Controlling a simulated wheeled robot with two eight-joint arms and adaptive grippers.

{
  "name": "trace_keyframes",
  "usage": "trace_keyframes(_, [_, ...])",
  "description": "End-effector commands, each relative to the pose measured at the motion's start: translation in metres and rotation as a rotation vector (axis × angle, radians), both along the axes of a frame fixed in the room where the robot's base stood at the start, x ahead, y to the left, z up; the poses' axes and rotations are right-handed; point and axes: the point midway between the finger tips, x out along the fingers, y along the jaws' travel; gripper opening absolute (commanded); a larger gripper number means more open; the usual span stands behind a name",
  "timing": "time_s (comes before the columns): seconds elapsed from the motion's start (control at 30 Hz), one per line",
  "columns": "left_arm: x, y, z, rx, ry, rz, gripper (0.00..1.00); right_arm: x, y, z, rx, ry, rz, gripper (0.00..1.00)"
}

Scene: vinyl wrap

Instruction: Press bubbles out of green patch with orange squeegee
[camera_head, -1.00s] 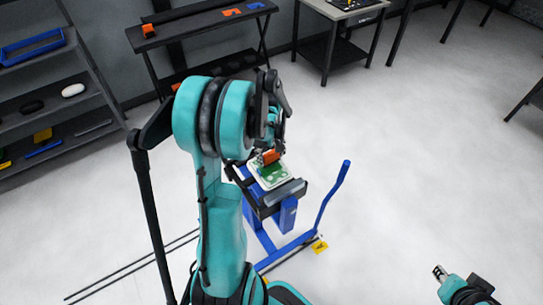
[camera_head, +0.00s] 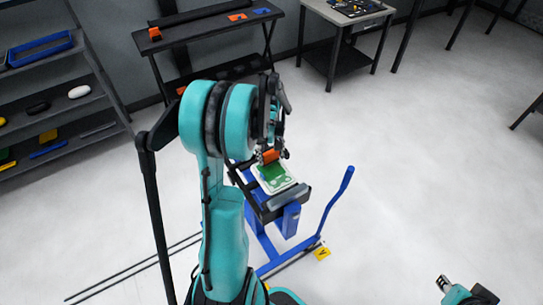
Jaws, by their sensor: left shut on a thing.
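The green patch (camera_head: 274,175) lies on a white panel (camera_head: 284,186) on top of a blue stand (camera_head: 290,218). My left gripper (camera_head: 272,148) is above the far end of the panel and is shut on the orange squeegee (camera_head: 270,156). The squeegee is at the far edge of the patch; I cannot tell whether it touches the surface. Pale spots show on the green, too small to make out well. My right gripper (camera_head: 443,284) is at the bottom right, away from the stand, and appears empty with its fingers apart.
Shelves (camera_head: 60,110) with a blue tray (camera_head: 40,48) stand at the left. A dark bench (camera_head: 205,20) with orange and blue items is behind the stand. A small table (camera_head: 345,22) stands at the back. The floor to the right is clear.

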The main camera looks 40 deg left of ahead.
Motion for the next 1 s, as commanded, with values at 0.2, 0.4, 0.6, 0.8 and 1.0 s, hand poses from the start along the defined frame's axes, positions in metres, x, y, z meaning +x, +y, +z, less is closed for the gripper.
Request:
trace_keyframes(0.2, [0.000, 0.000, 0.000, 0.000, 0.000, 0.000, 0.36, 0.000, 0.000, 0.000, 0.000, 0.000, 0.000, 0.29])
trace_keyframes(0.4, [0.000, 0.000, 0.008, 0.000, 0.000, 0.000, 0.36, 0.000, 0.000, 0.006, 0.000, 0.000, 0.000, 0.29])
trace_keyframes(0.6, [0.000, 0.001, 0.030, 0.000, 0.000, 0.000, 0.36, 0.000, 0.000, 0.021, 0.000, 0.000, 0.000, 0.29])
trace_keyframes(0.8, [0.000, 0.001, 0.051, 0.000, 0.000, 0.000, 0.36, 0.000, 0.000, 0.035, 0.000, 0.000, 0.000, 0.29])
trace_keyframes(1.0, [0.000, 0.001, 0.070, 0.000, 0.000, 0.000, 0.36, 0.000, 0.000, 0.048, 0.000, 0.000, 0.000, 0.29])
